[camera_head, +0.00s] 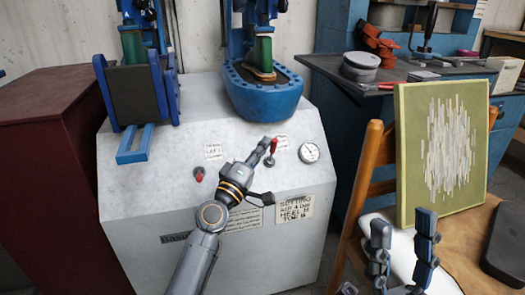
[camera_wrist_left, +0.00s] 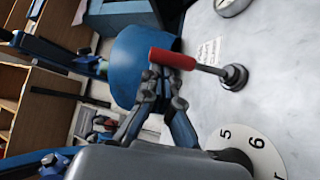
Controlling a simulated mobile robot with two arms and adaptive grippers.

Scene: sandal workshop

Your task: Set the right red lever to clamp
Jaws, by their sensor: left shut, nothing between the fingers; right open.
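The right red lever (camera_head: 273,146) stands on the sloped top of the grey machine (camera_head: 150,200), left of a round gauge. In the left wrist view its red grip (camera_wrist_left: 172,58) lies across the picture, on a metal stem from a round base (camera_wrist_left: 234,77). My left gripper (camera_head: 265,147) is shut and empty close beside this lever. In the wrist view its fingertips (camera_wrist_left: 155,83) are just below the red grip; whether they touch it I cannot tell. The left red lever (camera_head: 199,174) is further left. My right gripper (camera_head: 403,240) is open and empty at the lower right.
A round gauge (camera_head: 309,152) sits right of the lever. Two blue press units, one boxy (camera_head: 140,92) and one rounded (camera_head: 262,95), stand behind. A wooden chair (camera_head: 368,165) with a green panel (camera_head: 440,150) is at the right, near my right gripper.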

